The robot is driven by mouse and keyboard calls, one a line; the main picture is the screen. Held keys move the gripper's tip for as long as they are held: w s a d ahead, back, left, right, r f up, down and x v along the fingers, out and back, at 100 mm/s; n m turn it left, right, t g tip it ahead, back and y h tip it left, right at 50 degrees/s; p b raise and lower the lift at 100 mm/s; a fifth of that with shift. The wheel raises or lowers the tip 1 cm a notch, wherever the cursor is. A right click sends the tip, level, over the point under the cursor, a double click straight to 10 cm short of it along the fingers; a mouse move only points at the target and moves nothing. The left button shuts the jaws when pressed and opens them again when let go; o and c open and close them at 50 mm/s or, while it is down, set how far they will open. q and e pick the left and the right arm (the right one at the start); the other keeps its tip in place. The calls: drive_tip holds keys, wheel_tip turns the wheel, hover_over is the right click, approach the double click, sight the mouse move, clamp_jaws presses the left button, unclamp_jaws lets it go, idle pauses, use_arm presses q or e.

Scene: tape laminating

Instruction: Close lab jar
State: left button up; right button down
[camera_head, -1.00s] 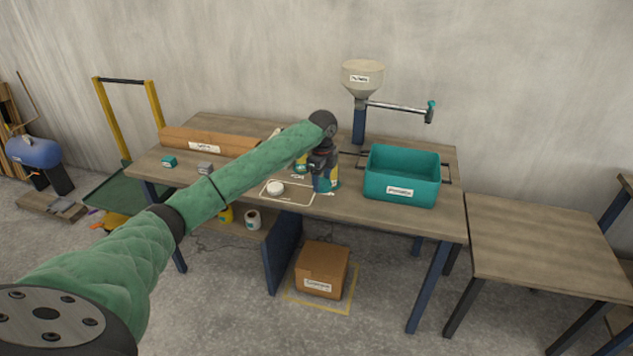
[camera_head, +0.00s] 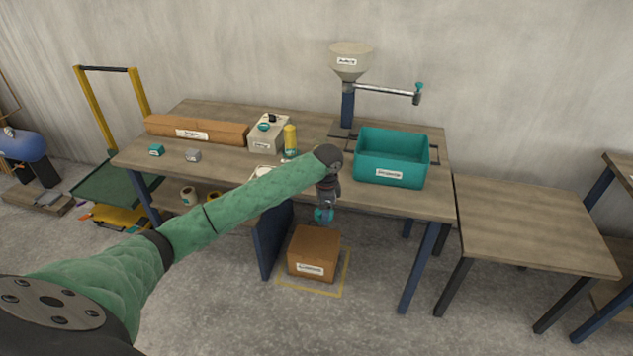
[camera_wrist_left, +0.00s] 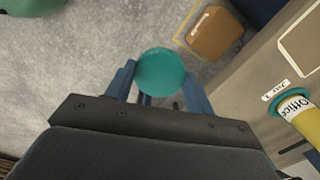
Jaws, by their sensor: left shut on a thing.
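My left gripper (camera_head: 325,205) is shut on a round teal piece (camera_head: 323,215), which looks like a lid. It hangs in front of the workbench's front edge, above the floor. In the left wrist view the flat teal disc (camera_wrist_left: 160,72) sits between the two blue fingers. A yellow cylinder with a teal end (camera_head: 290,140), likely the jar, stands on the workbench. In the left wrist view this cylinder (camera_wrist_left: 308,122) reads "Office" and lies right of the gripper, apart from it. My right gripper is not in view.
The workbench (camera_head: 400,198) carries a teal bin (camera_head: 391,160), a funnel stand (camera_head: 348,100), a grey box (camera_head: 265,138) and a long brown box (camera_head: 195,130). A cardboard box (camera_head: 315,252) is on the floor below my gripper. The side table (camera_head: 535,222) is bare.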

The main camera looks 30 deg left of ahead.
use_arm(q)
drive_tip(key=s+d+f+n, duration=0.4)
drive_tip(key=s+d+n, duration=0.1)
drive_tip(key=s, duration=0.3)
drive_tip(key=s+d+f+n, duration=0.4)
drive_tip(key=s+d+n, duration=0.2)
drive_tip(key=s+d, duration=0.1)
drive_tip(key=shift+s+d+f, duration=0.2)
drive_tip(key=shift+s+f, duration=0.1)
drive_tip(key=shift+s, duration=0.4)
